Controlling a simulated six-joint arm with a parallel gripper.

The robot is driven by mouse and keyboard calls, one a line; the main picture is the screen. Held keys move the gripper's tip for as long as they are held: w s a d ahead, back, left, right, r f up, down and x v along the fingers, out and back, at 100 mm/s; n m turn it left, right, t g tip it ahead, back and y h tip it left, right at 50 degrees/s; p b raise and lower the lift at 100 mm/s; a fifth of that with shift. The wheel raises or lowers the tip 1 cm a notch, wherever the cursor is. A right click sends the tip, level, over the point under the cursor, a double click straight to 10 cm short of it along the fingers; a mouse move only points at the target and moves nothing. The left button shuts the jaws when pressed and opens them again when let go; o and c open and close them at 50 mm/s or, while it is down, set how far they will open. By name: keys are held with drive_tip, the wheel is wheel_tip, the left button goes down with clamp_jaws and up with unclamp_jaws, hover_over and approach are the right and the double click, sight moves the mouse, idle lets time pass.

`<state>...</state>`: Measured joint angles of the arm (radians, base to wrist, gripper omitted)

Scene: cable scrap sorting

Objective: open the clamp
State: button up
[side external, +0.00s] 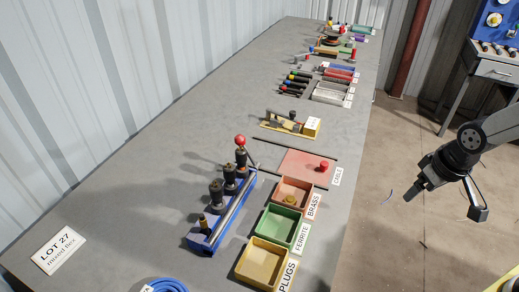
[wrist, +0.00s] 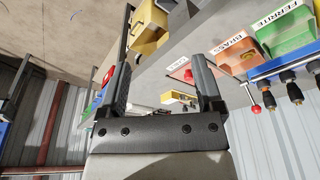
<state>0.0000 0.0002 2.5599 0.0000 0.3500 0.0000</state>
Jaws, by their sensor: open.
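The clamp seems to be the blue fixture (side external: 207,240) on the bench, with a silver bar (side external: 236,207) along it, upright dark posts and a red ball knob (side external: 240,140) at its far end. The red ball stands upright above the posts. The bar looks down along the fixture. In the wrist view the blue fixture (wrist: 283,64) and red ball (wrist: 256,109) show at the right. My gripper (side external: 408,198) is off the bench's right edge, well apart from the fixture. In the wrist view my gripper (wrist: 160,62) is open, with nothing between its fingers.
Orange (side external: 308,187), green (side external: 298,226) and yellow (side external: 245,262) bins stand right of the fixture. A pink plate (side external: 300,160) with a red knob and a yellow stand (side external: 309,127) lie beyond. Blue cable (side external: 170,285) lies in front. The bench's left side is mostly clear.

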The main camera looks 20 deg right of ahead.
drive_tip(key=shift+w+r, duration=0.1)
drive_tip(key=shift+w, duration=0.1)
drive_tip(key=c, duration=0.7)
drive_tip(key=shift+w+a, duration=0.15)
drive_tip(key=shift+w, duration=0.25)
clamp_jaws()
drive_tip(key=w+a+r+n, duration=0.1)
drive_tip(key=w+a+n, duration=0.3)
drive_tip(key=w, duration=0.4)
drive_tip(key=w+a+r+n+y, duration=0.1)
drive_tip(key=w+a+r+n, duration=0.2)
drive_tip(key=w, duration=0.5)
drive_tip(key=w+a+n, duration=0.4)
drive_tip(key=w+n, duration=0.1)
drive_tip(key=w, duration=0.3)
drive_tip(key=w+a+n+y, duration=0.1)
drive_tip(key=w+a+n, duration=0.5)
drive_tip(key=a, duration=0.3)
drive_tip(key=w+a+n+t+y, duration=0.1)
drive_tip(key=w+a+n, duration=0.5)
drive_tip(key=a+n, duration=0.3)
drive_tip(key=shift+a+f+y, duration=0.3)
drive_tip(key=shift+a+f, duration=0.05)
